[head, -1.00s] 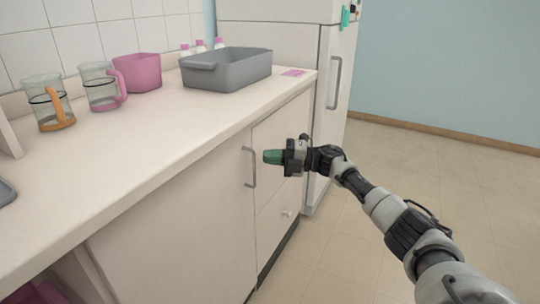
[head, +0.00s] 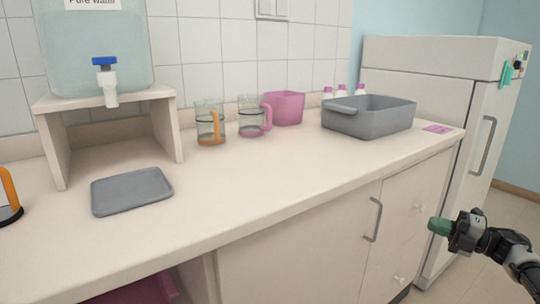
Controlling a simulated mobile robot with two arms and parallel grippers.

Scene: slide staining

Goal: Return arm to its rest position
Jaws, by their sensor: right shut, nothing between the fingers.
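My right gripper (head: 440,226) is at the lower right of the head view, in front of the counter's cabinet front. Its green fingertips are shut and hold nothing. It is apart from the cabinet handle (head: 374,220) and points to the left. My right arm comes in from the lower right edge. My left gripper is not in the view.
The counter (head: 250,200) bears a grey tray (head: 132,191), two jugs (head: 209,124) (head: 250,118), a pink container (head: 285,107), a grey basin (head: 370,117) and small bottles. A water tank (head: 95,45) stands on a shelf. A white fridge (head: 430,75) is at right.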

